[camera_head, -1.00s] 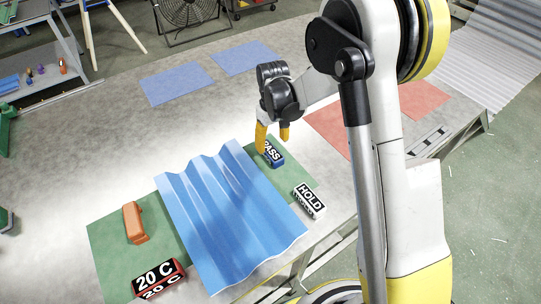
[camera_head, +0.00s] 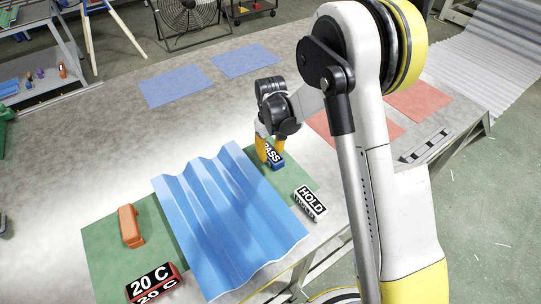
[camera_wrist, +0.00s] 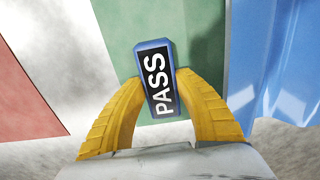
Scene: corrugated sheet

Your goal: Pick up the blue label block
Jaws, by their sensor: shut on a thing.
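The blue label block (camera_head: 273,156) reads "PASS" in white on a black face. It is on the green mat beside the right upper corner of the blue corrugated sheet. In the wrist view the block (camera_wrist: 155,77) lies lengthwise between the yellow fingers. My gripper (camera_head: 268,152) is shut on it, one finger at each long side; in the wrist view the gripper (camera_wrist: 158,84) touches its sides. The fingers hide part of the block in the head view. I cannot tell any gap beneath the block.
The blue corrugated sheet (camera_head: 225,215) lies close to the left of my gripper. A white HOLD block (camera_head: 310,203) is to the right front. A red 20 C block (camera_head: 154,283) and an orange block (camera_head: 130,226) are left of the sheet. Blue mats (camera_head: 176,85) lie farther back.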

